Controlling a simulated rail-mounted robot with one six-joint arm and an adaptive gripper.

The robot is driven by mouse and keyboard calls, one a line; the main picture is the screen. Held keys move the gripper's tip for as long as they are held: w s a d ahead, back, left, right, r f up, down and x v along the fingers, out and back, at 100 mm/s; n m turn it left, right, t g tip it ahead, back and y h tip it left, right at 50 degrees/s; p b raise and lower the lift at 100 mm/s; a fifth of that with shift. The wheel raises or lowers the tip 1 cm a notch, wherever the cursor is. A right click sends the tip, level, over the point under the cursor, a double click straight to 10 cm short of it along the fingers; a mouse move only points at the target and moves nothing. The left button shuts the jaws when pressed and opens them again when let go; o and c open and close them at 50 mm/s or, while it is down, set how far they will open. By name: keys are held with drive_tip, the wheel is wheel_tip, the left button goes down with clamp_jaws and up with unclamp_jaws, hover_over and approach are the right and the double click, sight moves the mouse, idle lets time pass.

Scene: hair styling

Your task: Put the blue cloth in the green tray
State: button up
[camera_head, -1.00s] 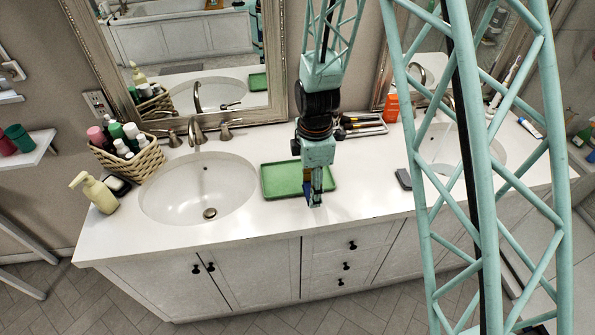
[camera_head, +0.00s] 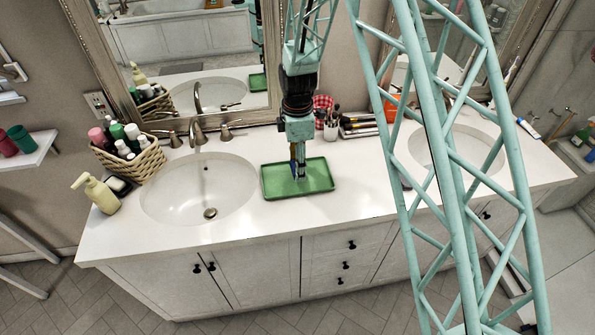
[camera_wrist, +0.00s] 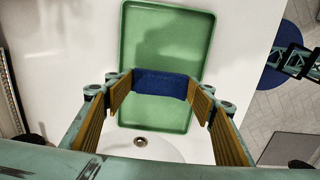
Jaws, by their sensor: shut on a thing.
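The green tray (camera_head: 322,177) lies on the white counter between the two sinks. In the head view, my gripper (camera_head: 298,177) points down over the middle of the tray. In the wrist view, the blue cloth (camera_wrist: 162,84) is between the yellow-padded fingers, and my gripper is shut on it. The cloth is a small folded block, with the green tray (camera_wrist: 165,40) behind it. In the head view the cloth is mostly hidden by the fingers. I cannot tell whether it touches the tray floor.
A sink (camera_head: 195,195) is left of the tray. A wicker basket (camera_head: 135,163) with bottles and a soap pump (camera_head: 98,194) stand farther left. Behind the tray are a red checkered item (camera_head: 323,105), a brush cup (camera_head: 331,129) and a dark-handled tool set (camera_head: 360,125). Counter in front is clear.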

drive_tip(key=shift+f, duration=0.15)
drive_tip(key=shift+f, duration=1.6)
drive_tip(key=shift+f, duration=0.2)
drive_tip(key=o, duration=0.8)
drive_tip(key=shift+r, duration=0.2)
drive_tip(key=shift+r, duration=6)
